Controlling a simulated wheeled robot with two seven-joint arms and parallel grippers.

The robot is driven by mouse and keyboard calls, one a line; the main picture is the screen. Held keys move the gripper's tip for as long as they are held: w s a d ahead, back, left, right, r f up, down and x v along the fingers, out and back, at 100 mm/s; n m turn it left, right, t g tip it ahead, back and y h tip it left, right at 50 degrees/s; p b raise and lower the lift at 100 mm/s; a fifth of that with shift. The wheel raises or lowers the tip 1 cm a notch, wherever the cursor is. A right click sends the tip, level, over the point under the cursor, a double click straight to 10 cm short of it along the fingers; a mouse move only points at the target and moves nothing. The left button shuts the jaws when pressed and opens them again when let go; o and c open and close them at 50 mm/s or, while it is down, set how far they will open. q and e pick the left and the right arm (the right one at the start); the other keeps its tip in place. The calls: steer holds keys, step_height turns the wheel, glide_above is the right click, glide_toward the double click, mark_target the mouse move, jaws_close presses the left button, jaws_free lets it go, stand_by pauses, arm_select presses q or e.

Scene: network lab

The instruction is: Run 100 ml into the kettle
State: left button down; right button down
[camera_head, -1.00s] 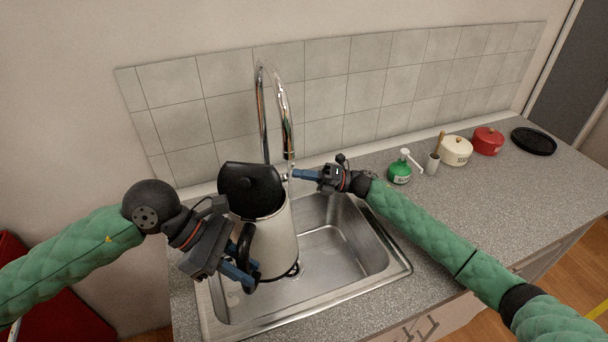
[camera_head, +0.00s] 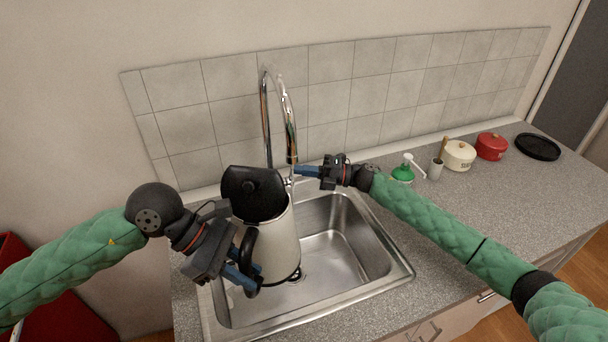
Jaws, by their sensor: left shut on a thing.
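The kettle (camera_head: 279,245) is cream-white with a black handle and a black lid (camera_head: 252,190) that stands open. It is upright in the sink basin area, below the tap's spout. My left gripper (camera_head: 250,278) is shut on the kettle's handle from the left. The chrome tap (camera_head: 289,130) arches up behind the kettle, and its outlet is near the open lid. My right gripper (camera_head: 300,171) is at the tap's lower part, with its fingertips by the lever. Whether its jaws are open or shut is too small to tell. Any water is not visible.
The steel sink (camera_head: 345,240) has free room right of the kettle.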

steer(key=shift+w+a+r, duration=0.15)
steer(key=shift+w+r, duration=0.15)
steer(key=shift+w, duration=0.2)
steer(key=shift+w+a+r, duration=0.15)
steer(key=shift+w+r, duration=0.1)
steer(key=shift+w, duration=0.2)
